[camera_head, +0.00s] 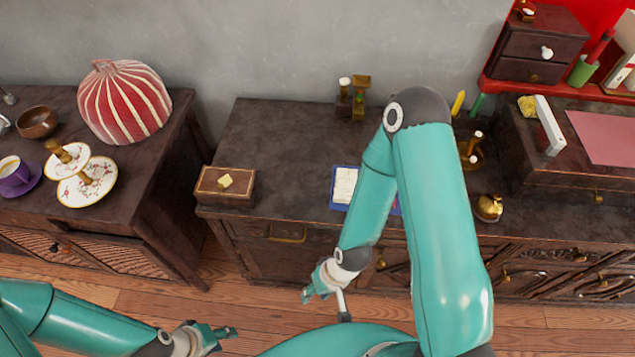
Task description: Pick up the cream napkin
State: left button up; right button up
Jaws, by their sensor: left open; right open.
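A cream, flat piece that looks like the napkin (345,185) lies on a blue mat or tray (335,206) on the middle cabinet. My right arm crosses in front and hides the right part of the blue piece. My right gripper (326,305) is open and empty, in front of the cabinet's front edge and below the cream piece in the picture. My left gripper (222,337) is open and empty over the wooden floor at the bottom, well away from the cabinet top.
A wooden box (240,192) with a small pale yellow piece stands at the cabinet's left front corner. A brass pot (488,207) stands right of my arm. A striped dome (124,102) and a tiered plate stand (95,193) are on the left cabinet. The cabinet's back left is clear.

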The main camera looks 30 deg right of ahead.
aim_at(345, 179)
jog(key=u, duration=0.8)
jog(key=k, duration=1.6)
jog(key=z, duration=0.8)
jog(key=i, duration=1)
jog(key=u, duration=0.05)
